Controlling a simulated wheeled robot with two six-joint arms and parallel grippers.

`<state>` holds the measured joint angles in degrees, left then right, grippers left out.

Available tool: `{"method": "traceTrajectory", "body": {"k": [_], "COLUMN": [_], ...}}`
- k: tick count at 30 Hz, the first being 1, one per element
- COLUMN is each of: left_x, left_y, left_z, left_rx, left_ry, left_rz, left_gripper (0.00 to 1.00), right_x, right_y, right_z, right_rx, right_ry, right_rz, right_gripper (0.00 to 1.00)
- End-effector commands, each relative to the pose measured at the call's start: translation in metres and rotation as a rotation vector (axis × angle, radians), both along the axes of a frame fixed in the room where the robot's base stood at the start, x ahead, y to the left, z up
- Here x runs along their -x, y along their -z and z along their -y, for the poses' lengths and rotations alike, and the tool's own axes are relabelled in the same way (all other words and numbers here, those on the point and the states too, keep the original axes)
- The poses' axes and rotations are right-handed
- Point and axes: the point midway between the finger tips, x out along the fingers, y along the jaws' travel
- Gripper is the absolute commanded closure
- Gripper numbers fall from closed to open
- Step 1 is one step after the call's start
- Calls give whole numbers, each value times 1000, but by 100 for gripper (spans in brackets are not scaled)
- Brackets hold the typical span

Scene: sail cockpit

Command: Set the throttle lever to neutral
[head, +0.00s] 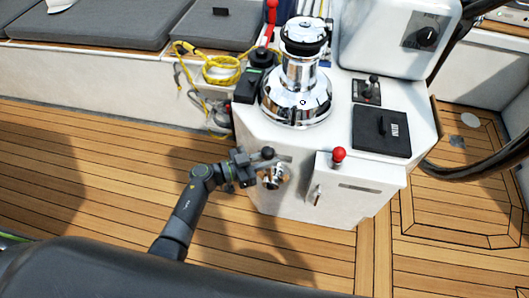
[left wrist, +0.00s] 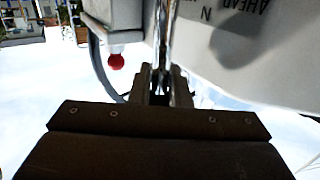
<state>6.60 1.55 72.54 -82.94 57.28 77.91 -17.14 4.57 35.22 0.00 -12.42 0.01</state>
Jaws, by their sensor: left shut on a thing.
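The throttle lever (head: 275,178) is on the left face of the white pedestal, in front of the chrome winch. In the left wrist view its chrome rod (left wrist: 163,35) runs down between my fingers. My left gripper (head: 268,161) reaches it from the left and is shut on the lever; it also shows in the left wrist view (left wrist: 163,88). The panel behind the lever bears the marks "N" and "AHEAD" (left wrist: 230,15). The lever's exact angle against these marks is hard to tell, as the gripper hides part of it. My right gripper is in neither view.
A white box with a red knob (head: 338,155) juts from the pedestal's front, close to the lever. The chrome winch (head: 298,92) and a black hatch (head: 381,131) are on top. A yellow rope (head: 221,69) hangs behind. The teak floor (head: 90,180) at left is clear.

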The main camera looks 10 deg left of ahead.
Motion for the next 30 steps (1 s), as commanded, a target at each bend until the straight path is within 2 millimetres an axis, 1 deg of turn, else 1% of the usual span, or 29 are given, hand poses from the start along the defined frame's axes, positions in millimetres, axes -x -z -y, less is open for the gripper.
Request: {"method": "traceTrajectory", "body": {"k": [1, 9, 24, 25, 29, 30], "left_x": [-4, -4, -4, -4, -4, -3], "left_y": [-13, -11, -9, -9, -8, -8], "left_z": [4, 10, 11, 11, 11, 11], "left_rx": [4, -37, -48, -48, -49, -50], "left_ry": [0, 1, 0, 0, 0, 1], "left_rz": [14, 16, 17, 17, 16, 14], "left_gripper": [100, 100, 100, 79, 62, 62], "right_x": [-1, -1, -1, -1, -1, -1], "right_y": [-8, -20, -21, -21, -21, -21], "right_z": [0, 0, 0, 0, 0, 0], "right_rx": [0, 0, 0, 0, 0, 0], "right_ry": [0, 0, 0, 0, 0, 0], "right_rz": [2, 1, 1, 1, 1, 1], "right_gripper": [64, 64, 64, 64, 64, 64]}}
